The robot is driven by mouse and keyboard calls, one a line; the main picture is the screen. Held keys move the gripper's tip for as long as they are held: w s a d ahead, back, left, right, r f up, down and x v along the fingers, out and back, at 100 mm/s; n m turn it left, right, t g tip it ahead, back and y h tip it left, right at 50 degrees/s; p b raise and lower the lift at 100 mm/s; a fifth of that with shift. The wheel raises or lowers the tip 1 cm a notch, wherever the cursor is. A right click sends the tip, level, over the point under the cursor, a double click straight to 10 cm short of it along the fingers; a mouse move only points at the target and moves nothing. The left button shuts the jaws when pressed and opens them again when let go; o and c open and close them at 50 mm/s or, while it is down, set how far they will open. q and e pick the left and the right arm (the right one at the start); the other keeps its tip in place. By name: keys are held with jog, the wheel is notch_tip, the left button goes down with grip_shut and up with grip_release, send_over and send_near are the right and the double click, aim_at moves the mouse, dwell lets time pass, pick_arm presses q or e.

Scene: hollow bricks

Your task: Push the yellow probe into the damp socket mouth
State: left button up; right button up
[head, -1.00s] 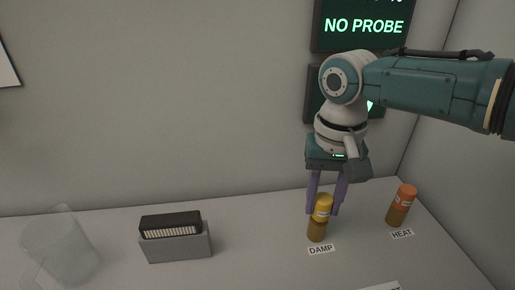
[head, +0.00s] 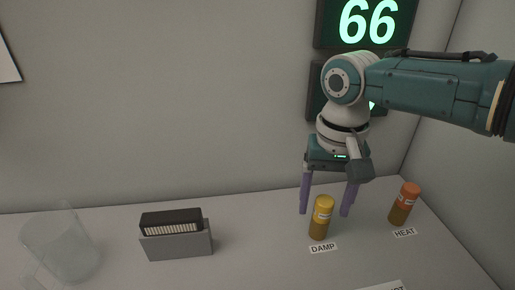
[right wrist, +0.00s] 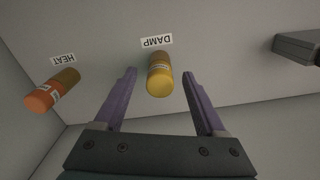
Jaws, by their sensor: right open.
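The yellow probe (head: 322,207) stands upright at the place labelled DAMP (head: 323,248), with a brown cylinder (head: 319,230) below its yellow top. The socket mouth itself is hidden. My right gripper (head: 325,212) is open, its purple fingers on either side of the yellow top and apart from it. In the right wrist view the yellow probe (right wrist: 159,83) shows between the spread fingers (right wrist: 160,88), touching neither. My left gripper is in no view.
An orange-topped cylinder (head: 408,196) stands to the right at the label HEAT (head: 405,232). A grey holder with a black block (head: 178,243) and a clear container (head: 62,245) are at the left. The upper display (head: 367,22) reads 66.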

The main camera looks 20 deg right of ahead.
notch_tip(320, 180, up, 10)
jog(key=shift+f+p, duration=0.1)
jog(key=shift+p, duration=0.85)
